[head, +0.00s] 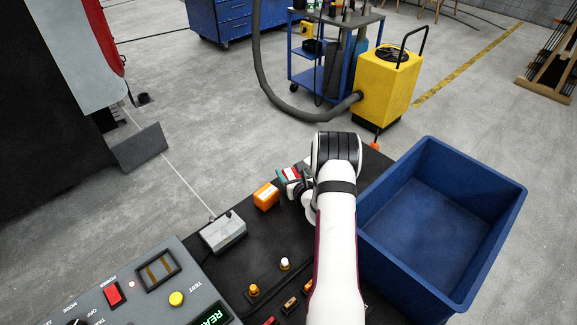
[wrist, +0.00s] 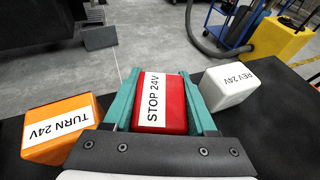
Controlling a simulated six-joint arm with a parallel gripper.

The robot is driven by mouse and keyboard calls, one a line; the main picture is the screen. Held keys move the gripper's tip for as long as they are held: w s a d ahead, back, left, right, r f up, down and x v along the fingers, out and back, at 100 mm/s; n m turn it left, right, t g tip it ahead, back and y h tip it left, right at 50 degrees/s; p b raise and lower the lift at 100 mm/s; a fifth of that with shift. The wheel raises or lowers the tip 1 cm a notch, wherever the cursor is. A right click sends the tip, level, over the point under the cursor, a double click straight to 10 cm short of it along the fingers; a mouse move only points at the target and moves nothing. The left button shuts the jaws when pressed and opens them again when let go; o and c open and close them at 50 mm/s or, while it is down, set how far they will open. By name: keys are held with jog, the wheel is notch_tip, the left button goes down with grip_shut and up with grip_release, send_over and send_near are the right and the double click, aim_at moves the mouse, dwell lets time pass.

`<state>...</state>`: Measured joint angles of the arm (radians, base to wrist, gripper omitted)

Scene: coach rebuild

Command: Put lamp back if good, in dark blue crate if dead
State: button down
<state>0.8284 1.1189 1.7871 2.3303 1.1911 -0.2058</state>
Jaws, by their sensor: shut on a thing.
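In the wrist view my gripper (wrist: 157,78) is shut on a red block-shaped lamp (wrist: 176,112) with a white label reading STOP 24V. Its teal fingers lie along both sides of the lamp. In the head view my gripper (head: 291,178) is at the far side of the black bench, mostly hidden behind my arm. An orange lamp labelled TURN 24V (wrist: 60,130) stands to the left. A white lamp labelled REV 24V (wrist: 230,86) stands to the right. The dark blue crate (head: 390,268) is to the right of my arm and looks empty inside.
A grey test panel (head: 205,285) with a green display and yellow button is at lower left. A small grey box (head: 223,233) with a cable sits beside it. Small bulbs (head: 254,290) and fuses lie near my arm. A yellow machine (head: 388,88) stands on the floor beyond.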

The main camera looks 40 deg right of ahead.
jog(key=shift+f, duration=0.7)
dwell(0.3)
jog(key=shift+c, duration=0.6)
grip_release()
